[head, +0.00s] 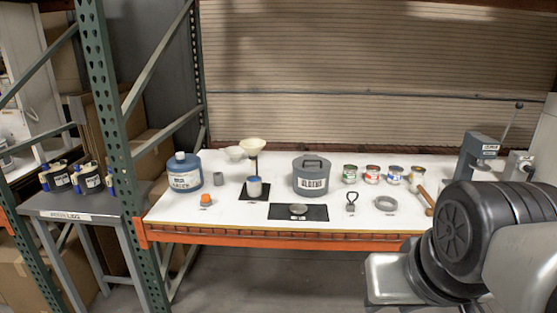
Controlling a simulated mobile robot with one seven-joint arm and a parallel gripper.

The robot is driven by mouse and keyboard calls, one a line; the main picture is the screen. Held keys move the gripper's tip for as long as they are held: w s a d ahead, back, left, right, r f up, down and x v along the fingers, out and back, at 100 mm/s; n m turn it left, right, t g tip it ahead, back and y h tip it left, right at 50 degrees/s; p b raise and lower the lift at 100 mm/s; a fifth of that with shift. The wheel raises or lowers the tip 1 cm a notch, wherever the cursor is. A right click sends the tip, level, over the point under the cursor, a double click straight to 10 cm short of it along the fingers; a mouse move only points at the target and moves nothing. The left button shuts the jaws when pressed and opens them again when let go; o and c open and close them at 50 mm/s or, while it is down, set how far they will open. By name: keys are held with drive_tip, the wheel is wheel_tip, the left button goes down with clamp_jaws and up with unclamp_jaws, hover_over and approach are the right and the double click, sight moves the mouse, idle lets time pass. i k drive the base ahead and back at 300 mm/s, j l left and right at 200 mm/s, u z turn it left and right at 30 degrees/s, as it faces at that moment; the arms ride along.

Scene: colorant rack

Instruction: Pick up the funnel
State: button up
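A cream, wide-mouthed funnel shape (253,146) sits at the top of a dark upright stand, towards the back left of the white shelf. A second pale, bowl-like or funnel-like piece (234,153) is just left of it; I cannot tell whether the two touch. A blue-grey cup with a pale top (254,188) stands in front of the stand, on a black base. My arm fills the lower right corner, well to the right of the funnel. My gripper's fingers do not show.
A blue-grey jug (184,173) stands left of the funnel, with a small grey cup (218,178) between. An orange cap (206,199) lies in front. A lidded grey pot (311,175) and several small cans stand right. A green post (118,150) rises at left.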

sight(253, 155)
drive_tip(key=i+j+z, duration=0.1)
drive_tip(key=z, duration=0.25)
drive_tip(key=i+j+z, duration=0.1)
drive_tip(key=j+z, duration=0.45)
drive_tip(key=z, duration=0.2)
drive_tip(key=j+z, duration=0.4)
drive_tip(key=j, duration=0.75)
drive_tip(key=k+j+z, duration=0.1)
drive_tip(key=j, duration=1.9)
